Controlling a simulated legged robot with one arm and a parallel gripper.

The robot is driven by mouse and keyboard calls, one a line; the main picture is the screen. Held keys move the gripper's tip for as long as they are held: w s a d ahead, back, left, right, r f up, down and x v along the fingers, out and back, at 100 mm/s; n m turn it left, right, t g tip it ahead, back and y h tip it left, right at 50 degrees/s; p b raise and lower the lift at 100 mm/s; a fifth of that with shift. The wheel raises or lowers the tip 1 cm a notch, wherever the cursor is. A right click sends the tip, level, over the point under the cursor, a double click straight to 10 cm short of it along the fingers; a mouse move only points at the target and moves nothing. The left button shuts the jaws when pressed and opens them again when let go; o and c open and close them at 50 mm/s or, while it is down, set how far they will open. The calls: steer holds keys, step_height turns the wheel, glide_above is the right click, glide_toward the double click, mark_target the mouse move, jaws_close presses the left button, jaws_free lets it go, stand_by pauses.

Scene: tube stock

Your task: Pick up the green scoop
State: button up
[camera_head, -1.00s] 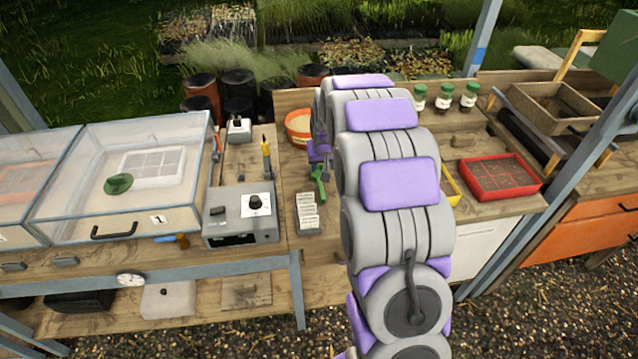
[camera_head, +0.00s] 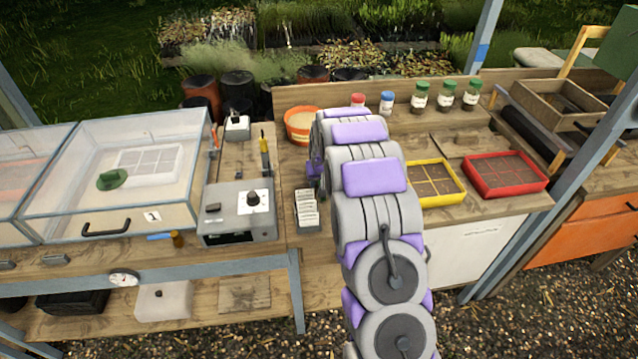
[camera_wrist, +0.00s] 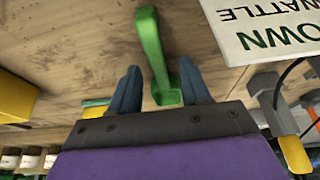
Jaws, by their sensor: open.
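The green scoop (camera_wrist: 151,45) lies on the wooden bench in the wrist view, with its long part running up the picture. My gripper (camera_wrist: 160,80) is open, one blue-grey finger on either side of the scoop's lower part. A gap shows between each finger and the scoop, so it is not gripped. In the head view my gripper (camera_head: 316,178) is low over the bench beside the label holder, and my arm hides the scoop there.
A holder of white labels (camera_head: 307,208) stands close left of my gripper; a lettered card (camera_wrist: 270,28) shows in the wrist view. An orange-rimmed pot (camera_head: 302,122) is behind. Yellow (camera_head: 462,190) and red (camera_head: 540,183) seed trays lie right of my arm. A grey control box (camera_head: 236,212) is left.

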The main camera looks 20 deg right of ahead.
steer(key=shift+w+d+f, duration=0.1)
steer(key=shift+w+f, duration=0.1)
steer(key=shift+f, duration=0.25)
steer(key=shift+f, duration=0.1)
jaws_close()
stand_by(0.4)
